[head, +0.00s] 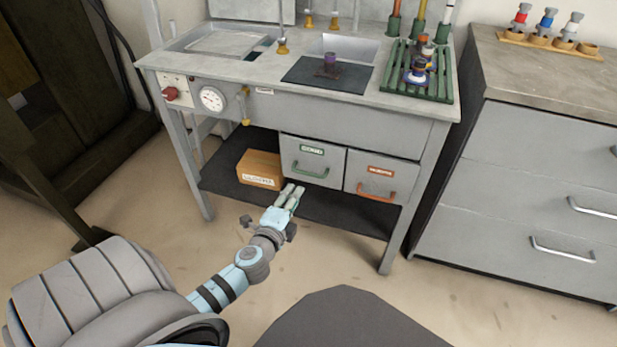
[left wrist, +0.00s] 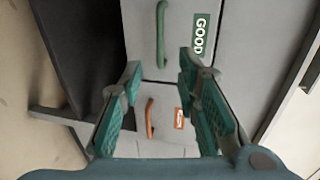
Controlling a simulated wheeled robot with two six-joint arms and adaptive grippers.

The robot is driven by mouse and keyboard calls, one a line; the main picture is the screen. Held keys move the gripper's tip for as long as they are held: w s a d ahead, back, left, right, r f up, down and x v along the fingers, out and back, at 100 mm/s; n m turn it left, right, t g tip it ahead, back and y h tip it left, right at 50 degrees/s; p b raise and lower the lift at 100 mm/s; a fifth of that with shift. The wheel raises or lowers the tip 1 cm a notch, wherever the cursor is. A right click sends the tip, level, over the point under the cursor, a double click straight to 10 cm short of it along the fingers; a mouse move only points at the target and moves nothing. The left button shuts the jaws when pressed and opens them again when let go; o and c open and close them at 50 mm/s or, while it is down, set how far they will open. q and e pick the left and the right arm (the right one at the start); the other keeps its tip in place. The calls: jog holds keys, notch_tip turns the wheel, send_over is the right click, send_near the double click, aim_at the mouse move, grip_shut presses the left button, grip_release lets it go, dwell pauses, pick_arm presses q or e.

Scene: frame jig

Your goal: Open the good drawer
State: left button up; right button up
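The good drawer (head: 330,163) is a grey drawer under the bench with a green label and a green handle (head: 309,174). It looks shut. In the left wrist view the drawer (left wrist: 178,62) shows its GOOD label (left wrist: 201,35) and the upright-looking green handle (left wrist: 161,34). My left gripper (head: 293,191) is just in front of and below the green handle, apart from it. In the left wrist view its fingers (left wrist: 160,72) are spread and empty, with the handle beyond the gap between the tips. My right gripper is not in view.
A second grey drawer (head: 371,173) with a red-orange handle (head: 376,196) sits to the right. A cardboard box (head: 260,168) stands on the dark shelf (head: 335,216) to the left. A bench leg (head: 397,241) and a grey cabinet (head: 520,190) stand further right.

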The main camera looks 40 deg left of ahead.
aim_at(308, 174)
pick_arm(q)
jog(key=b+x, duration=0.3)
jog(key=x, duration=1)
grip_shut()
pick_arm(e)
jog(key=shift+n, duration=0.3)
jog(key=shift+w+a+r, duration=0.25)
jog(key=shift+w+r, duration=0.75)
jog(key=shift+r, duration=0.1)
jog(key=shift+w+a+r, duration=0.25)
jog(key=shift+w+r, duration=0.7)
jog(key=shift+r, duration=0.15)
